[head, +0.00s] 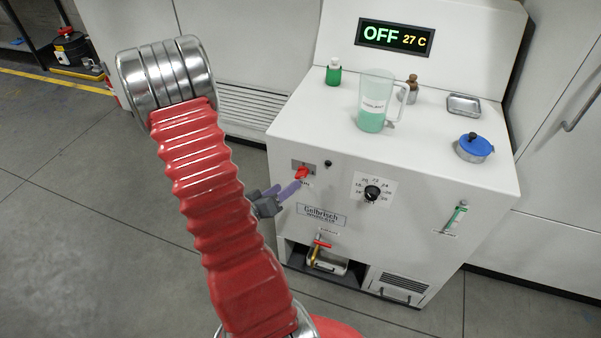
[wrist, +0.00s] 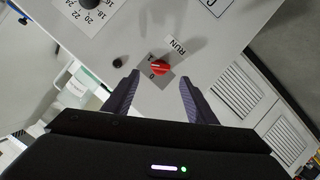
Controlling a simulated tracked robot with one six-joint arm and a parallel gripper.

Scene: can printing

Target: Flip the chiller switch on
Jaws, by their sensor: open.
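The chiller is a white cabinet (head: 400,245) with a display (head: 395,37) reading OFF and 27 C. Its red rotary switch (head: 301,173) sits on a small grey plate at the upper left of the front panel. In the wrist view the red switch (wrist: 161,67) lies between and beyond my fingertips, beside the marks 0, 1 and RUN. My gripper (head: 288,190) is open, with its purple fingers pointing at the switch; it also shows in the wrist view (wrist: 159,82). I cannot tell whether a finger touches the switch.
A temperature dial (head: 372,193) is right of the switch, with a small black knob (head: 328,163) between them. A red-handled tap (head: 318,246) is below. A jug (head: 374,100), green bottle (head: 333,72), blue-lidded pot (head: 474,147) and metal tray (head: 464,104) stand on top.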

